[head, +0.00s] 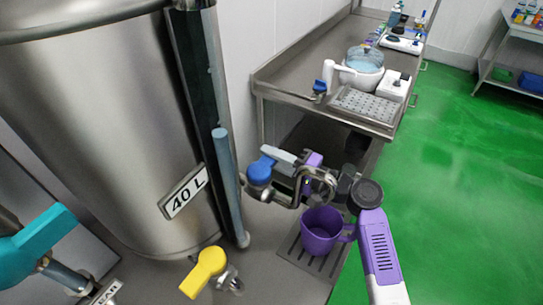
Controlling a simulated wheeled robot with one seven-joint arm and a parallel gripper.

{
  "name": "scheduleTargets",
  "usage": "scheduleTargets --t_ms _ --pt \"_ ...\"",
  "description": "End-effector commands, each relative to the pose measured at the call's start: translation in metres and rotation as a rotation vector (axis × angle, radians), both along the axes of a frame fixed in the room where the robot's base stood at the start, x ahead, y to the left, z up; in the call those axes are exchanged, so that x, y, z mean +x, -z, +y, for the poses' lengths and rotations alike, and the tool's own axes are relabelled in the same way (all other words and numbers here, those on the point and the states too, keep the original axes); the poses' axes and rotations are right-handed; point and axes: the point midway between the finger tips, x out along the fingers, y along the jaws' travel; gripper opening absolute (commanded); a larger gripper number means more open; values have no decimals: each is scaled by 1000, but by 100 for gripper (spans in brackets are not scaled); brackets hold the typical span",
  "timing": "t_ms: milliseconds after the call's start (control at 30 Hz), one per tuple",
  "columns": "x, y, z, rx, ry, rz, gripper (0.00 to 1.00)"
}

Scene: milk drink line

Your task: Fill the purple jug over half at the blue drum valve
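The purple jug (318,233) stands upright on a slotted drip grate, its handle to the right. Its inside looks purple, and I cannot make out any liquid or its level. The blue valve handle (262,170) sits on a metal fitting low at the right of the steel drum (95,110). A curved metal spout (318,178) runs from that fitting to above the jug. My gripper (284,157) is beside the blue handle, at its upper right, above the jug. Whether it touches the handle, and whether its fingers are open or shut, is unclear.
A yellow valve handle (205,270) is at the front, and a teal one (45,235) at the left. The drum has a "40 L" plate (184,191) and an upright sight tube (228,180). A steel counter (290,75) with equipment stands behind. Green floor (450,200) is clear at right.

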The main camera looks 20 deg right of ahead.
Motion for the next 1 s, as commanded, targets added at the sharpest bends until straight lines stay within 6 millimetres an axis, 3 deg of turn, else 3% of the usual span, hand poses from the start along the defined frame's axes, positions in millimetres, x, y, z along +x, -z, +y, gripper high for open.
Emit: scheduleTargets --t_ms 100,1000 --pt "0 0 0 0 0 0 0" --pt "0 1 -1 -1 1 1 0"
